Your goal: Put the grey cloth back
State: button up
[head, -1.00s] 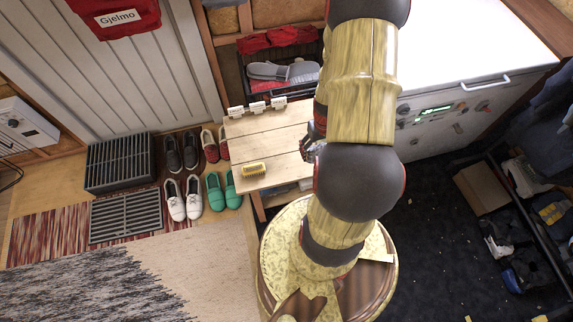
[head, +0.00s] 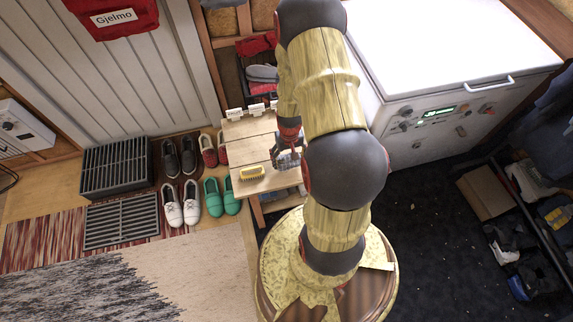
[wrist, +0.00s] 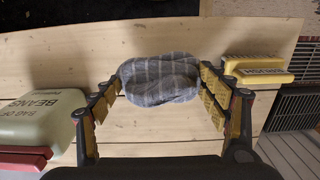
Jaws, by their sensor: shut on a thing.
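In the head view my gripper (head: 288,157) is at the right part of the bench top (head: 250,133), right of the yellow brush (head: 252,172). I cannot make out the cloth in the head view, where my gripper and arm cover that spot.
The yellow brush also shows at the right in the wrist view (wrist: 258,70). Small white tags (head: 254,109) line the bench's back edge. Shoes (head: 193,202) stand left of the bench.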

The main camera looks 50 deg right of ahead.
aim_at(286, 164)
jog(key=shift+w+a+f, duration=0.2)
jog(key=shift+w+f, duration=0.1)
jog(key=shift+f, duration=0.15)
jog(key=shift+w+f+b, duration=0.15)
jog(key=shift+f+b, duration=0.7)
jog(key=shift+f, duration=0.8)
jog(key=shift+f, duration=0.1)
jog(key=o, duration=1.1)
